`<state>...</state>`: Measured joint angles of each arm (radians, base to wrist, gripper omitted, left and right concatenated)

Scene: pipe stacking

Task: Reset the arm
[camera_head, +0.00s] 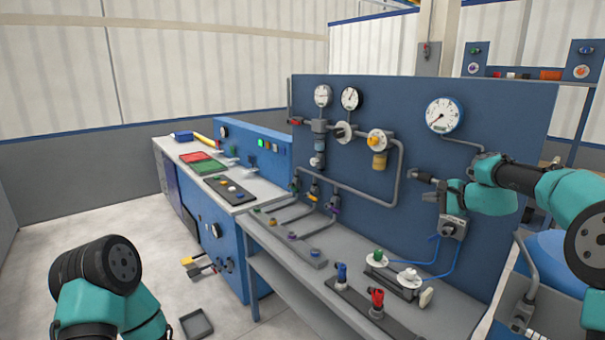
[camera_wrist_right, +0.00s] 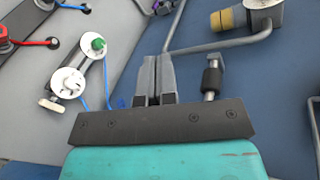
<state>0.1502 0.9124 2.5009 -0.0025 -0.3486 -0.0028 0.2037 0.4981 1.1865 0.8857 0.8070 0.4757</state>
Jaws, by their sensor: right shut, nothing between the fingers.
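My right arm (camera_head: 555,187) reaches in from the right side of the head view, in front of the blue panel. Its gripper (camera_head: 430,197) points left, close to the panel face. In the right wrist view the two grey fingers of this gripper (camera_wrist_right: 154,76) are pressed together with nothing between them. A dark pipe fitting (camera_wrist_right: 212,78) stands just beside the fingers, apart from them; in the head view it sticks out of the panel (camera_head: 420,176). My left arm (camera_head: 110,285) shows at the lower left of the head view, but its gripper is out of sight.
The blue panel (camera_head: 360,95) carries gauges (camera_head: 444,115), valves and a bent grey pipe (camera_head: 398,165). Below it, a grey bench (camera_head: 270,240) holds valves with green, white, blue and red handles. A box (camera_head: 453,227) with blue tubes is under the right gripper. Open floor lies left.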

